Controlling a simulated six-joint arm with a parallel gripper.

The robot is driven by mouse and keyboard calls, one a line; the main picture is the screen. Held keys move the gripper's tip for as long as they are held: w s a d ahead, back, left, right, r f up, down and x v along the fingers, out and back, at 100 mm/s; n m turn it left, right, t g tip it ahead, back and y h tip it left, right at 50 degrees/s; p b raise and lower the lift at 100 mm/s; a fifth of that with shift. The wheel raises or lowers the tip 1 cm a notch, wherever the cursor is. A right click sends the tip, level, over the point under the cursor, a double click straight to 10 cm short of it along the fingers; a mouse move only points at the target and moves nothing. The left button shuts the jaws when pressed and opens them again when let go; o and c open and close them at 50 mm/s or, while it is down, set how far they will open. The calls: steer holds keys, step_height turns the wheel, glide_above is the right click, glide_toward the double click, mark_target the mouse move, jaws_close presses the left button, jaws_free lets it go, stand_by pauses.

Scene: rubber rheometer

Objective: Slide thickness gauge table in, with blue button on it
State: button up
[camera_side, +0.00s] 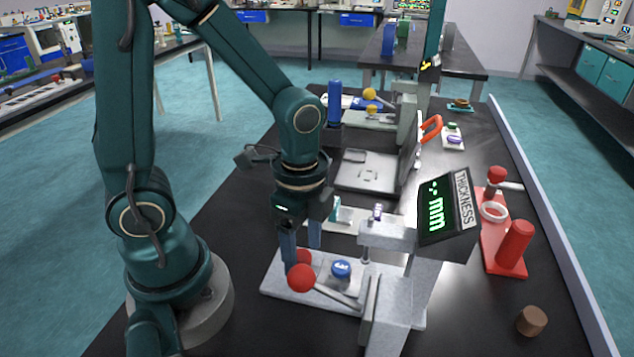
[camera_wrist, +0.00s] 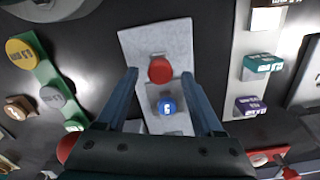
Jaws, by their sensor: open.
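The thickness gauge (camera_side: 447,212) stands on the bench with a lit "mm" display and a pale grey base (camera_wrist: 150,42). Its sliding table (camera_side: 352,286) carries a blue button (camera_side: 341,268), also seen in the wrist view (camera_wrist: 167,106). The table's red knob (camera_wrist: 160,70) is at the end away from the display and partly hidden in the side view (camera_side: 305,257). My gripper (camera_wrist: 159,78) is open, pointing down, with one finger on each side of this knob. In the side view my gripper (camera_side: 302,252) is low over the base. Contact with the knob cannot be told.
A lever with a red ball (camera_side: 301,278) sticks out close to my fingers on the near side. A red stand (camera_side: 515,245) and a brown plug (camera_side: 531,320) are right of the gauge. A green strip with several buttons (camera_wrist: 48,88) lies left in the wrist view.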

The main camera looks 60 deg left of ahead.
steer(key=shift+f, duration=0.25)
jaws_close()
stand_by(1.4)
